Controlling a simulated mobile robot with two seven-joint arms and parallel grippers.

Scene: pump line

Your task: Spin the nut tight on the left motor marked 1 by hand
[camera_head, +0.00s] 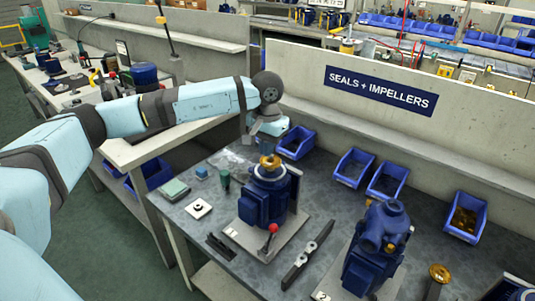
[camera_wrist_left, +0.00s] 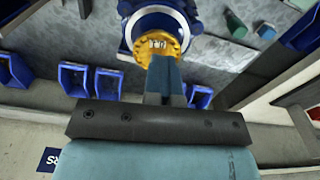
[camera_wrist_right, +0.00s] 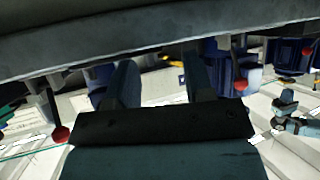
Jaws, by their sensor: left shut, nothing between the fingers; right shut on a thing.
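The left motor (camera_head: 263,200) is a dark blue body on a pale plate, with a brass piece (camera_head: 270,161) on top. The left wrist view shows this brass piece (camera_wrist_left: 140,52) as a round ring with a small pale centre. My left gripper (camera_head: 269,147) is directly above the brass piece, fingers shut together and empty. Its tips (camera_wrist_left: 162,62) overlap the ring's edge in that view; I cannot tell if they touch. My right gripper (camera_wrist_right: 163,75) shows only in its wrist view, fingers spaced apart around something I cannot make out.
A second blue motor (camera_head: 376,250) stands to the right, with a black bar (camera_head: 308,254) lying between. A red-knobbed lever (camera_head: 272,228) stands before the left motor. Blue bins (camera_head: 354,168) line the wall. Small parts (camera_head: 198,208) lie left of the motor.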

